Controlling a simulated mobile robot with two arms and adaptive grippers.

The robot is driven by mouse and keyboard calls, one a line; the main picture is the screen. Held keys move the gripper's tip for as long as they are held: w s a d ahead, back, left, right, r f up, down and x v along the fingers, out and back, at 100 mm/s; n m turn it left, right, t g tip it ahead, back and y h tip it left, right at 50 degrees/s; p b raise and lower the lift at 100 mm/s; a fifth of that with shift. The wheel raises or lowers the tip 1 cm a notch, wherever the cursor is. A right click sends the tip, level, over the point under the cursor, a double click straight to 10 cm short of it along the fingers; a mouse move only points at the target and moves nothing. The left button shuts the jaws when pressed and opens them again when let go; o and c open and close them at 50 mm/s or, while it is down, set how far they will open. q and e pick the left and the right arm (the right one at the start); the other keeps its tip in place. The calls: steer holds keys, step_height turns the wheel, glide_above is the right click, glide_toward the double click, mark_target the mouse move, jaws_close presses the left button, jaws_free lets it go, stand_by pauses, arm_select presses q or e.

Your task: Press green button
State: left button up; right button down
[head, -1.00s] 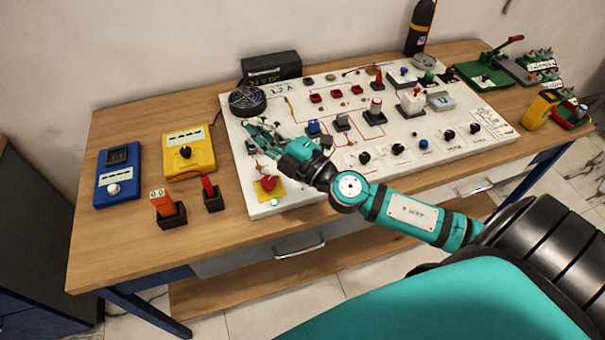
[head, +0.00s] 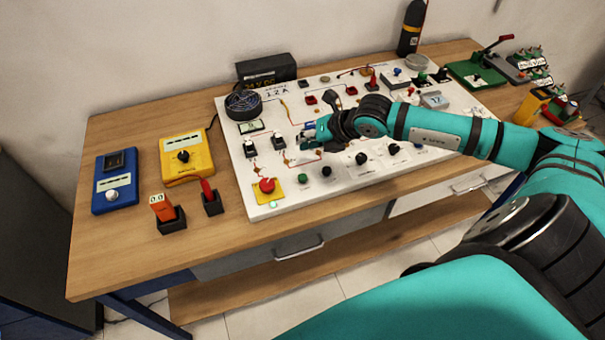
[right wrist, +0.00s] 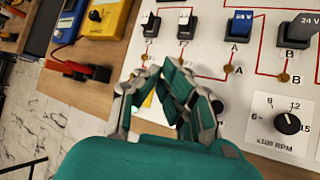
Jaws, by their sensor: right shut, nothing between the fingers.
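The small green button (head: 303,178) sits on the white panel (head: 330,207), near its front edge and just right of the red mushroom button (head: 267,185). My right gripper (head: 304,136) is over the panel, beyond the green button and apart from it in the head view. Its fingers are shut and empty, and they also show in the right wrist view (right wrist: 158,68). The green button does not show in the right wrist view. My left gripper is not in view.
Black switches (head: 249,148) stand left of my right gripper, with dark knobs (head: 361,158) to its right. A yellow meter (head: 187,156), a blue meter (head: 115,180) and an orange tester (head: 162,208) stand on the wooden table (head: 236,237). The table's front strip is clear.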

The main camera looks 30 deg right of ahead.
steer(key=b, duration=0.5)
glide_above(304, 175)
step_height(304, 175, down, 8)
steer(key=shift+r, duration=0.1)
steer(key=shift+d+f+b, duration=0.1)
steer(key=shift+f+b, duration=0.3)
steer(key=shift+f, duration=0.1)
stand_by(0.9)
steer(key=shift+f+b, duration=0.4)
steer(key=shift+b, duration=0.15)
steer(key=shift+f+b, duration=0.6)
stand_by(0.5)
steer(key=shift+r, duration=0.1)
steer(key=shift+r+p, duration=0.5)
steer(key=shift+r, duration=0.4)
steer(key=shift+r, duration=0.1)
